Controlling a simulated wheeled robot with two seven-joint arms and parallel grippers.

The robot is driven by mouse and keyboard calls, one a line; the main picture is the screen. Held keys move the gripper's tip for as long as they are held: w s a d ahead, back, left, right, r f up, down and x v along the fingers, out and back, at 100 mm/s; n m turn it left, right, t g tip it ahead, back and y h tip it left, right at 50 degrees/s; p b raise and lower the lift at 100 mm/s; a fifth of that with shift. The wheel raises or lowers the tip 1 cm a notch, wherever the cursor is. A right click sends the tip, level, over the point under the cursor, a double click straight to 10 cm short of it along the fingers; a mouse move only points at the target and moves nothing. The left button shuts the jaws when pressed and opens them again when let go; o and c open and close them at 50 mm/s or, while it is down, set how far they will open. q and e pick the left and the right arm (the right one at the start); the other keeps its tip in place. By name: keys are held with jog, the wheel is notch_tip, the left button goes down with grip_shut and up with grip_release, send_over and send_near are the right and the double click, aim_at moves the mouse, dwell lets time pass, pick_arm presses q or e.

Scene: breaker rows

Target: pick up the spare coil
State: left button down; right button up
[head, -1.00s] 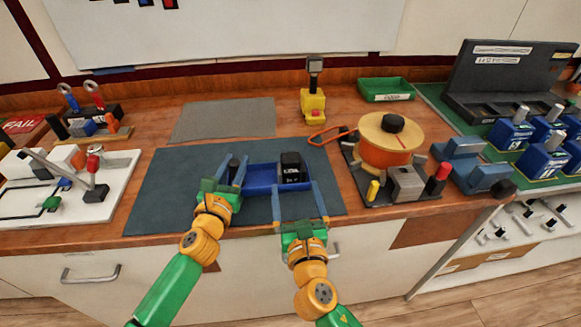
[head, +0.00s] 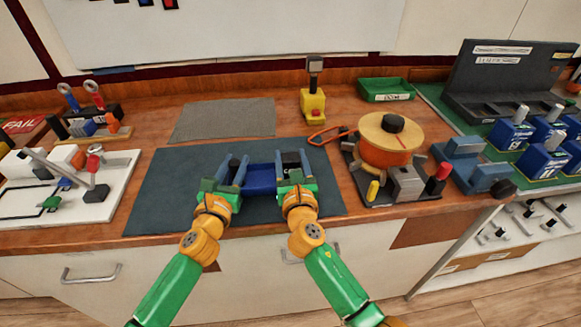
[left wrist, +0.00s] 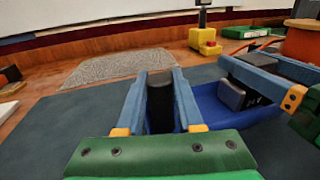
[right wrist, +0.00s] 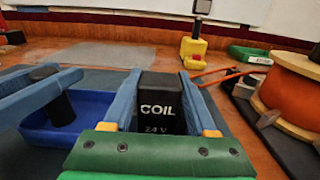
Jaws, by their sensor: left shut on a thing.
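The spare coil is a black block marked "COIL 24 V" (right wrist: 160,105), at the right end of a blue tray (head: 261,180) on the dark mat. My right gripper (head: 292,168) has a finger on each side of the coil; I cannot tell whether both press on it. The coil is mostly hidden in the head view. My left gripper (head: 231,172) is shut on a black upright post (left wrist: 160,100) at the tray's left end. The post also shows in the right wrist view (right wrist: 61,108).
An orange spool (head: 388,150) on a black base stands right of the mat, with an orange cable loop beside it. A yellow button post (head: 313,105) and a green bin (head: 386,90) stand behind. A white board (head: 100,190) lies left. The grey pad is clear.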

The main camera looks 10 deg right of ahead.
aim_at(291, 156)
grip_shut()
notch_tip(291, 156, up, 10)
jog(key=shift+r, duration=0.1)
pick_arm(q)
jog(key=shift+c, duration=2.3)
grip_release()
